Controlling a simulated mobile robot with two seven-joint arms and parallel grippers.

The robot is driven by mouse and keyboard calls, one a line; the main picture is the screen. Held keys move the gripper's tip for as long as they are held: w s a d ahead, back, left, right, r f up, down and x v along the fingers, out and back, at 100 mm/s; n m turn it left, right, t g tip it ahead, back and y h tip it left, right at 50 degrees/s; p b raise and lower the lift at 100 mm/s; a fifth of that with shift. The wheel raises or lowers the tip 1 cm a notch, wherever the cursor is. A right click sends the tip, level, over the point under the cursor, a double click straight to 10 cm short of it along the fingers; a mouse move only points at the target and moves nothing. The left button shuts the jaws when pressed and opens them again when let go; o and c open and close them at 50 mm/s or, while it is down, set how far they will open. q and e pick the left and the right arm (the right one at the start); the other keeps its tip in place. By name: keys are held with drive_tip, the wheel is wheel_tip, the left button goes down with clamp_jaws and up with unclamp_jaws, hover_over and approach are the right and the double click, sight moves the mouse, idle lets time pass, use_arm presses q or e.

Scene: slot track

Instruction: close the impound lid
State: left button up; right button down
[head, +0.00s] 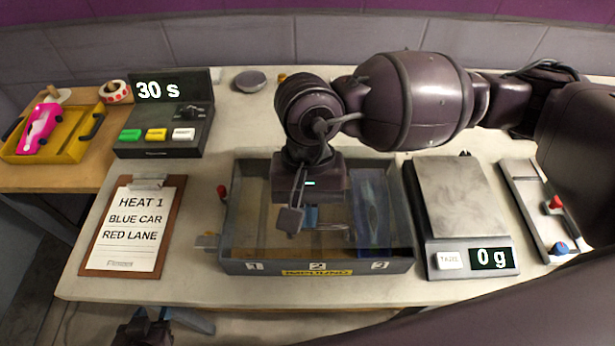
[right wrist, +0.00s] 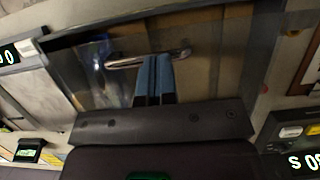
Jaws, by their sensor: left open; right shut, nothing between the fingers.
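The impound box (head: 240,266) is a grey tray with numbered labels and a yellow label on its front. Its clear lid (head: 340,240) spans the top and looks down or nearly down; I cannot tell whether it is fully seated. A metal bar handle (head: 335,228) is on the lid; it also shows in the right wrist view (right wrist: 122,64). My right gripper (head: 311,222) is over the lid with its blue fingers (right wrist: 153,78) shut, empty, and right at the handle; contact is unclear. My left gripper (head: 145,328) is open, below the table's front edge, partly cut off.
A clipboard (head: 128,225) and timer console (head: 160,140) are at the left. A yellow tray (head: 70,155) holds a pink car (head: 40,128). A scale (head: 465,210) stands right of the box, with a track piece (head: 540,215) beyond. A small grey latch-like piece (head: 207,241) is at the box's left.

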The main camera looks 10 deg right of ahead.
drive_tip(key=shift+s+a, duration=0.2)
drive_tip(key=shift+s, duration=0.7)
drive_tip(key=shift+w+r, duration=0.15)
drive_tip(key=v, duration=1)
drive_tip(key=shift+r, duration=0.25)
